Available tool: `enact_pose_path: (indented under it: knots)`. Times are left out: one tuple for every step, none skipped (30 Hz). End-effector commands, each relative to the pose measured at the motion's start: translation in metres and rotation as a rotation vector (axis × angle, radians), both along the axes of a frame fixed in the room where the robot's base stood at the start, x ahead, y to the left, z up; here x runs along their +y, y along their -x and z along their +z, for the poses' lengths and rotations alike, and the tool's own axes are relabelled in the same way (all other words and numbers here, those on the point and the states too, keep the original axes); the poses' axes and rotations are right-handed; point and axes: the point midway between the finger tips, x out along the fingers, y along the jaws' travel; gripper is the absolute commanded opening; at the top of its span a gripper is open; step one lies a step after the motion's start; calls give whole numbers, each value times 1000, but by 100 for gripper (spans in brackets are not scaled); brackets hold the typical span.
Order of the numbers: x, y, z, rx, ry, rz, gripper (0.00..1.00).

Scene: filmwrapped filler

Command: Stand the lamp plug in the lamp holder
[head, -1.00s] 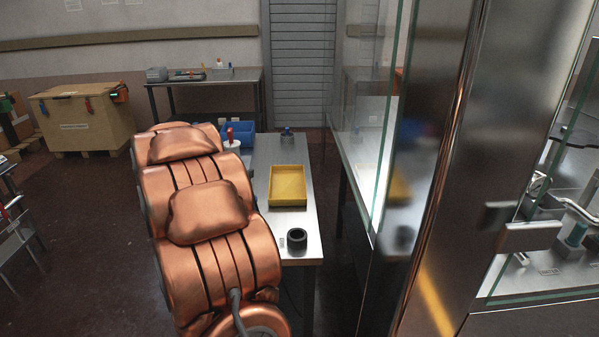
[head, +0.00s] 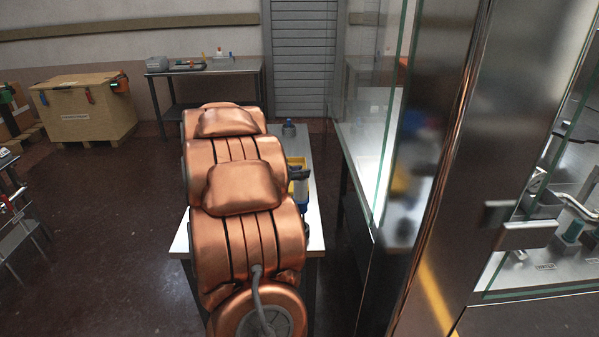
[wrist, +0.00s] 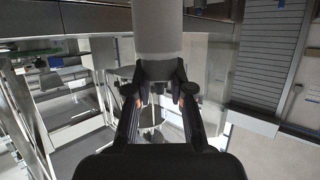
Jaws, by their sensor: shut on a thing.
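My gripper (wrist: 162,78) is shut on the lamp plug (wrist: 157,30), a pale grey cylinder at the top middle of the wrist view, with a narrower dark part between the fingers. In the head view, part of a pale cylinder and a dark piece, apparently the plug (head: 304,192) and gripper, show at the right edge of my arm, over the table. No lamp holder can be made out now; my arm covers the front of the table, where a black ring, possibly the holder, stood earlier.
The metal table (head: 316,228) lies under my arm. A yellow tray (head: 295,162) shows partly behind it, with a small blue-grey bottle (head: 289,128) farther back. A glass-walled cabinet (head: 365,150) stands close on the right. A wooden crate (head: 85,110) is far left.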

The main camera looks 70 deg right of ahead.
Motion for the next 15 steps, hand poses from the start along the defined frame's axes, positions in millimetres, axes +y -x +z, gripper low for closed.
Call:
enact_pose_path:
  knots:
    - [2, -1, 1, -7, 1, 2, 0]
    - [3, -1, 1, -12, 2, 3, 0]
    - [4, -2, 2, -18, 3, 6, 0]
    - [3, -2, -1, -16, 3, 5, 0]
    - [3, -2, -3, -14, 4, 5, 0]
    - [3, -2, -5, -14, 4, 5, 0]
    - [3, -2, -7, -14, 4, 4, 0]
    - [3, -2, -9, -14, 4, 4, 0]
    - [3, -2, -10, -15, 4, 4, 0]
    - [3, -2, -12, -15, 4, 4, 0]
    - [3, -2, -13, -15, 4, 4, 0]
    - [3, -2, -15, -15, 4, 4, 0]
    - [3, -2, -17, -14, 4, 4, 0]
    - [3, -2, -18, -14, 4, 4, 0]
    - [3, -2, -20, -14, 4, 5, 0]
